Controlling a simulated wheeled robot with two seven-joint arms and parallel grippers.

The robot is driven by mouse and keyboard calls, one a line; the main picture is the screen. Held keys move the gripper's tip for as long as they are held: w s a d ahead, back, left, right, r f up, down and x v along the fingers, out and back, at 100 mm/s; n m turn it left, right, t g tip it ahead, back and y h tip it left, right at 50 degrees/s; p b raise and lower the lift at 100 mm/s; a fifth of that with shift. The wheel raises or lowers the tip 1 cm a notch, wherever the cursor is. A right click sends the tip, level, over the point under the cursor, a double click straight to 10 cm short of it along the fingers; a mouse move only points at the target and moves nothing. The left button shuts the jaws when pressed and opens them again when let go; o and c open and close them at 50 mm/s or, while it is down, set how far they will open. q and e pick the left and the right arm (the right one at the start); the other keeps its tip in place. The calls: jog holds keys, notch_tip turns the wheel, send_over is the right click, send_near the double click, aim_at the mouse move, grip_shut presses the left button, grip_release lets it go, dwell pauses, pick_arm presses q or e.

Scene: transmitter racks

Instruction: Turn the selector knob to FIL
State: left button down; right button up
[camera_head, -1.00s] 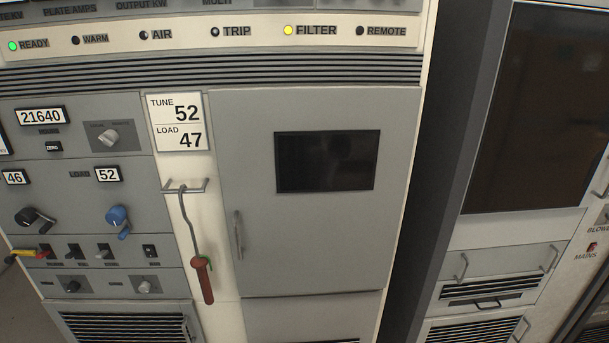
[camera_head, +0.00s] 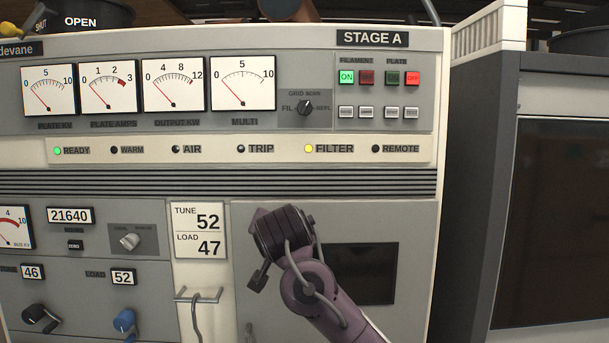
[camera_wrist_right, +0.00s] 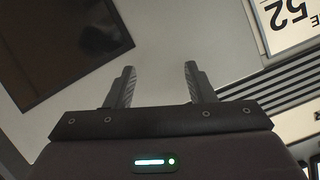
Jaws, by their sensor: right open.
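The selector knob (camera_head: 305,108) is a small black knob on the upper panel of the Stage A cabinet, right of the MULTI meter. FIL is printed at its left, REFL at its right, and a small, blurred label above it. I cannot tell its pointer's exact direction. My right arm comes in from the bottom right in the head view, its wrist in front of the grey door, below and left of the knob. In the right wrist view my right gripper (camera_wrist_right: 160,82) is open and empty, its fingers apart before the grey door. My left gripper is out of view.
Four panel meters stand left of the knob; lit buttons (camera_head: 347,77) are at its right. Below are the indicator strip (camera_head: 240,149), vent slats, and the TUNE/LOAD card (camera_head: 199,231). A hooked rod (camera_head: 196,315) hangs from a bracket. Another cabinet (camera_head: 505,180) stands right.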

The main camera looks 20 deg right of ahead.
notch_tip(320, 180, up, 12)
jog(key=s+r+m+t+h, duration=0.1)
jog(key=s+m+t, duration=0.1)
jog(key=m+t+h, duration=0.1)
jog(key=m+h, duration=0.1)
jog(key=m, duration=0.1)
send_near(304, 108)
jog(key=w, duration=0.2)
jog(key=p+x, duration=0.1)
jog(key=x, duration=0.1)
jog(key=p+x, duration=0.3)
jog(key=x, duration=0.1)
jog(key=shift+d+r+p, duration=0.1)
jog(key=shift+d+p, duration=0.2)
jog(key=shift+d, duration=0.1)
jog(key=shift+w+d, duration=0.15)
jog(key=shift+w, duration=0.35)
jog(key=shift+f, duration=0.2)
jog(key=c, duration=1)
